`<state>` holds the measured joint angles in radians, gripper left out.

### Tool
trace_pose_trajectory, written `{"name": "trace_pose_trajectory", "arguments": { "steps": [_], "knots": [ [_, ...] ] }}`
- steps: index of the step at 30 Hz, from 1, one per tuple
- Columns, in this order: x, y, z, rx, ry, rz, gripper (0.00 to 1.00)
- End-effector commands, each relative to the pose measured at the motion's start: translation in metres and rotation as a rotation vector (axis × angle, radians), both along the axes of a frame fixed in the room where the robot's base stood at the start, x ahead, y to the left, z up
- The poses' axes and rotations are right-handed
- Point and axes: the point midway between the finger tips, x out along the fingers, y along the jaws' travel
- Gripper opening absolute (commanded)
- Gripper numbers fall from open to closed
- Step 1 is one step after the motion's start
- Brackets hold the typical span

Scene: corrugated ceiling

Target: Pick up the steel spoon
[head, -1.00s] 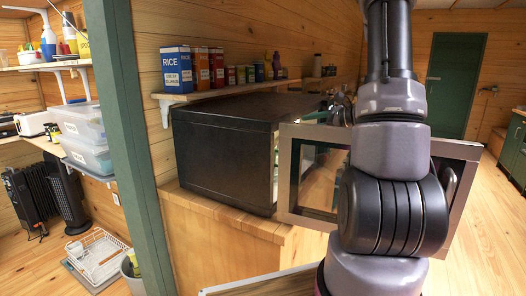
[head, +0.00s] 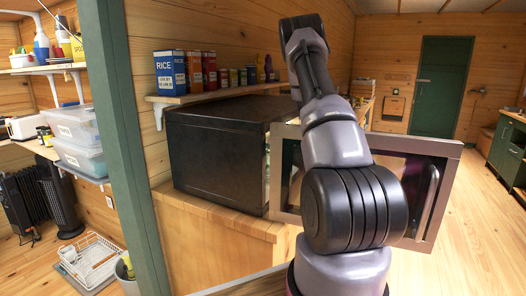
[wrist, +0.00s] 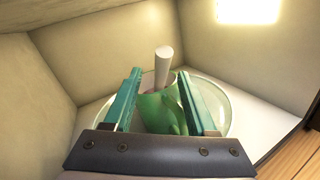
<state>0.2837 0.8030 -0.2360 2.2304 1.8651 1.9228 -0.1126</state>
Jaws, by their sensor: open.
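In the wrist view, a pale, rod-like handle (wrist: 163,62), apparently the spoon's, sticks up from a green mug (wrist: 160,108). The spoon's lower end is hidden in the mug. The mug stands on a clear glass plate (wrist: 217,99) inside the open microwave (head: 215,150). My gripper (wrist: 158,76) is open, its two teal fingers on either side of the mug and handle in the picture. I cannot tell whether they touch either. In the head view, my gripper, the mug and the spoon are out of sight.
The microwave's cream inner walls (wrist: 110,50) enclose my gripper closely. Its open door (head: 450,150) stands out to the right, behind my arm. A shelf (head: 215,94) with boxes and tins hangs above the microwave. Open wooden floor (head: 470,235) lies at the right.

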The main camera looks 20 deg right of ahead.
Motion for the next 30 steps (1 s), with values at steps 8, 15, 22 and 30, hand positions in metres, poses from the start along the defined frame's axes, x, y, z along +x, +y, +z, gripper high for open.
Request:
{"name": "trace_pose_trajectory", "arguments": {
  "steps": [8, 15, 22, 30],
  "knots": [
    [0.022, 0.005, 0.000, -0.001, 0.001, 0.000, 0.57],
    [0.021, 0.005, 0.000, -0.002, 0.001, 0.000, 0.26],
    [0.021, 0.005, 0.000, -0.002, 0.000, 0.001, 0.00],
    [0.022, 0.005, 0.004, -0.002, -0.002, 0.001, 0.00]
  ]
}}
